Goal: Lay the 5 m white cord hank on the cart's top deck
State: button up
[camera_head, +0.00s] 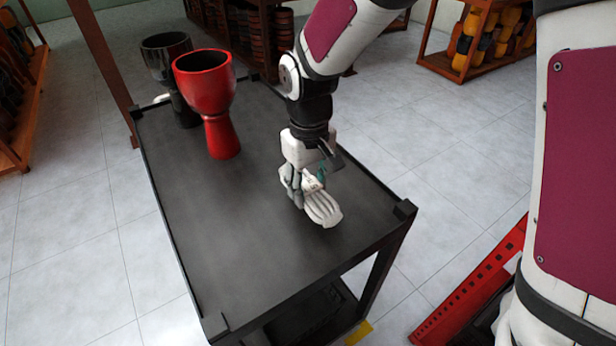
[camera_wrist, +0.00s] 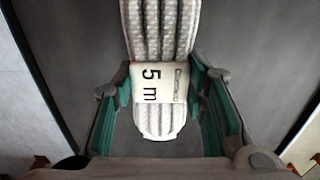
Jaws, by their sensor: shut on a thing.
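The white cord hank (camera_head: 322,209) is at my gripper (camera_head: 306,190), over the right front part of the cart's dark top deck (camera_head: 230,240). In the wrist view the hank (camera_wrist: 160,30) shows its label (camera_wrist: 160,84), which reads "5 m". My gripper (camera_wrist: 160,100) has its two green-padded fingers on either side of the labelled middle, shut on the hank. The hank is at or just above the deck; I cannot tell whether it touches. Part of the hank is hidden behind the fingers in the head view.
A red goblet drum (camera_head: 212,100) and a dark goblet drum (camera_head: 170,75) stand at the deck's far left. The deck has a low raised rim and corner posts (camera_head: 405,210). Its middle and front left are clear. A red slotted frame (camera_head: 470,290) is on the floor at right.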

aim_at(308, 195)
jog(key=shift+w+a, duration=0.1)
jog(key=shift+w, duration=0.25)
jog(key=shift+f, duration=1.8)
jog(key=shift+f, duration=0.2)
jog(key=o, duration=1.2)
jog(key=shift+c, duration=0.2)
jog(key=shift+r, duration=0.1)
notch_tip(308, 195, up, 12)
jog(key=shift+f+p, duration=0.25)
jog(key=shift+p, duration=0.05)
jog(key=shift+r, duration=0.4)
